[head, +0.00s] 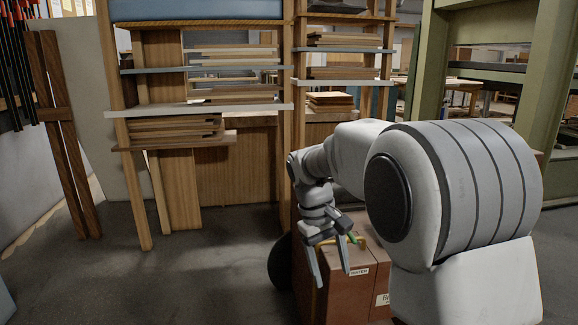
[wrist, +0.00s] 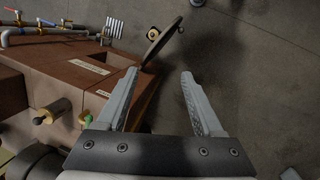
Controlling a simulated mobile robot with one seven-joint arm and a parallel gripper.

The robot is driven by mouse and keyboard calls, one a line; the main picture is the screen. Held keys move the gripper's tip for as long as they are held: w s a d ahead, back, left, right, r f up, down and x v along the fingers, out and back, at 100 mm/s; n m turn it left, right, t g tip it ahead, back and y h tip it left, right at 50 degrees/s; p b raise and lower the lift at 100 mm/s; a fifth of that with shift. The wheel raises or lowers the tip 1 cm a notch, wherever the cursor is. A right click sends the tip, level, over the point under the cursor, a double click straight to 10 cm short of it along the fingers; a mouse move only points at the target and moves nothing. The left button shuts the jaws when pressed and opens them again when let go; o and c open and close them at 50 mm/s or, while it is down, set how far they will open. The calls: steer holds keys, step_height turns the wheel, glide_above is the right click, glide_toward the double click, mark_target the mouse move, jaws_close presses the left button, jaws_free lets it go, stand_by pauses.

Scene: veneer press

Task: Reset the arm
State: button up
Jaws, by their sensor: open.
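My gripper (head: 331,268) hangs from my arm in the head view, fingers pointing down, beside the front left of a reddish-brown machine box (head: 345,292). Nothing is held. The left finger lies close to the box's edge in the wrist view; I cannot tell whether they touch. My arm hides much of the box in the head view.
A wooden rack with shelves (head: 200,110) of stacked boards stands behind. A green steel frame (head: 538,85) is at the right. The floor (head: 190,270) at left is clear.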

steer(key=s+d+r+m+t+y, duration=0.1)
steer(key=s+d+r+t, duration=0.1)
steer(key=s+r, duration=0.3)
steer(key=s+d+r+m+t+y, duration=0.1)
steer(key=s+d+r, duration=0.1)
steer(key=s, duration=0.5)
steer(key=s+d+m+t, duration=0.1)
steer(key=s+m+t, duration=0.2)
steer(key=s, duration=0.8)
step_height(320, 180, up, 28)
steer(key=p, duration=2.8)
steer(key=shift+d+f+y, duration=0.2)
steer(key=shift+y, duration=0.1)
